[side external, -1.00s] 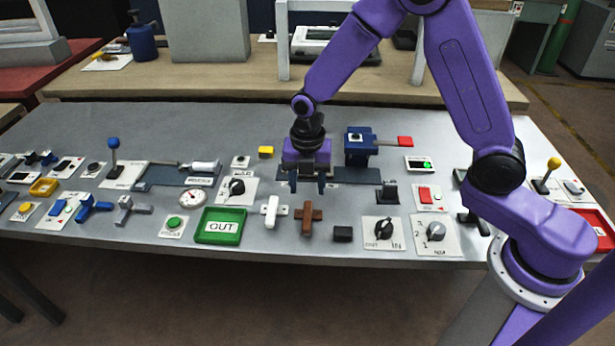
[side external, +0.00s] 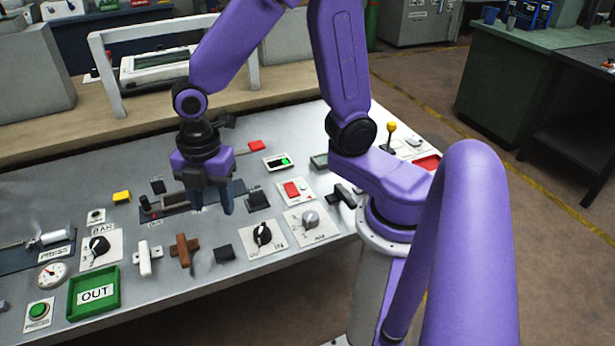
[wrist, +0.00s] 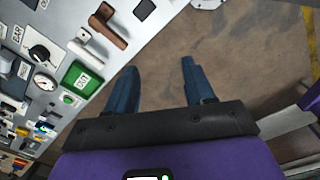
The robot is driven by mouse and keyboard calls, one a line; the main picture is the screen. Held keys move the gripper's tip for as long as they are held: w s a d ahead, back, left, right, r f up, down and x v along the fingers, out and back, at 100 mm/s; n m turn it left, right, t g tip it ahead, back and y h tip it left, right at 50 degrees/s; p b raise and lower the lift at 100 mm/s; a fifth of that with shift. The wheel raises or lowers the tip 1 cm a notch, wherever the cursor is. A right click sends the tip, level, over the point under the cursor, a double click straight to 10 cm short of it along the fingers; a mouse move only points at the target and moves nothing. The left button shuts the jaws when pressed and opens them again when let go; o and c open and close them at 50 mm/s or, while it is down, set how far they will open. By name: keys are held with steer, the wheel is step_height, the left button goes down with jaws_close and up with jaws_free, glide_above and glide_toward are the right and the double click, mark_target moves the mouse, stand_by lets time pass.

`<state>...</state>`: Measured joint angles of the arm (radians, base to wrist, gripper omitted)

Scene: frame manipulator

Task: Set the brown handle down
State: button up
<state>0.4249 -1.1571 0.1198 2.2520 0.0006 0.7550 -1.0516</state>
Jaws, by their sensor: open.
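The brown handle (side external: 184,250) is a T-shaped piece on the grey table, to the right of a white handle of similar shape (side external: 149,259). In the wrist view the brown handle (wrist: 108,26) is at the upper left, outside the jaws. My gripper (side external: 212,208) is open, with its fingers pointing down behind and right of the brown handle, apart from it. In the wrist view nothing is between the fingers (wrist: 155,76); only the floor shows beyond them.
A small black block (side external: 224,253) and a black knob on a plate (side external: 263,235) are to the right. A dark rail fixture (side external: 178,206) lies by my fingers. A red switch plate (side external: 294,190) is further right.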

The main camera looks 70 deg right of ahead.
steer(key=s+d+r+m, duration=0.2)
steer(key=s+d+m, duration=0.1)
steer(key=s, duration=0.5)
steer(key=s+d+r+m, duration=0.2)
steer(key=s+d+m, duration=0.2)
steer(key=s, duration=0.4)
steer(key=shift+m, duration=0.4)
